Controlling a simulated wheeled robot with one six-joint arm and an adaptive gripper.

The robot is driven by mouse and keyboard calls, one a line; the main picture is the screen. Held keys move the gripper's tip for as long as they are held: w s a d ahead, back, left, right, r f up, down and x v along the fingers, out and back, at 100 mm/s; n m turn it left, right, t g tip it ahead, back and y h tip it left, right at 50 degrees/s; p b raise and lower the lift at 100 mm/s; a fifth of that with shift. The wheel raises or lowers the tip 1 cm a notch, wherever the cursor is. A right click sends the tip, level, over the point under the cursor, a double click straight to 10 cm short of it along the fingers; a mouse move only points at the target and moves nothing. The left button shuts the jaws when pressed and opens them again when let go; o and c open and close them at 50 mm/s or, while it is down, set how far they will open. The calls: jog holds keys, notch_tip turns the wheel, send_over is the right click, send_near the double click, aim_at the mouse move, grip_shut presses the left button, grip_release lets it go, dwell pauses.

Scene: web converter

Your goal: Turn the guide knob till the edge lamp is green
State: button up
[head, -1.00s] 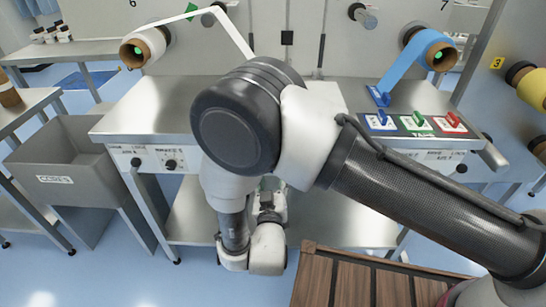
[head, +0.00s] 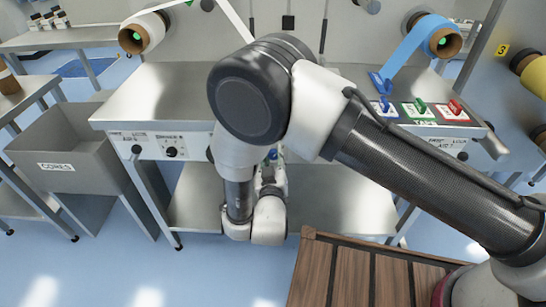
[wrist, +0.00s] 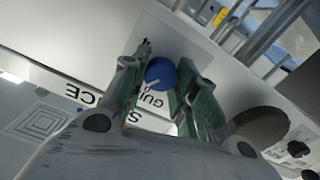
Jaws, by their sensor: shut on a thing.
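The guide knob (wrist: 160,72) is blue with a pale pointer line, and sits on the white panel beside upside-down lettering that reads GUIDE. My gripper (wrist: 163,58) has its two green-padded fingers on either side of the knob and is shut on it. In the head view, my gripper (head: 268,178) is at the bench's front, partly hidden behind my arm. I cannot make out the edge lamp in either view.
A steel bench (head: 160,95) has a front panel with a black knob (head: 172,152) to the left. A grey CORES bin (head: 70,152) stands at the left. White and blue tape rolls (head: 432,35) hang above; coloured TAPE blocks (head: 420,108) lie at right. A slatted wooden deck (head: 345,270) is in front.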

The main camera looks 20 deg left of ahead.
jog(key=shift+m, duration=0.3)
jog(key=shift+d+m, duration=0.1)
jog(key=shift+m, duration=2.3)
jog(key=o, duration=1)
jog(key=v, duration=1.2)
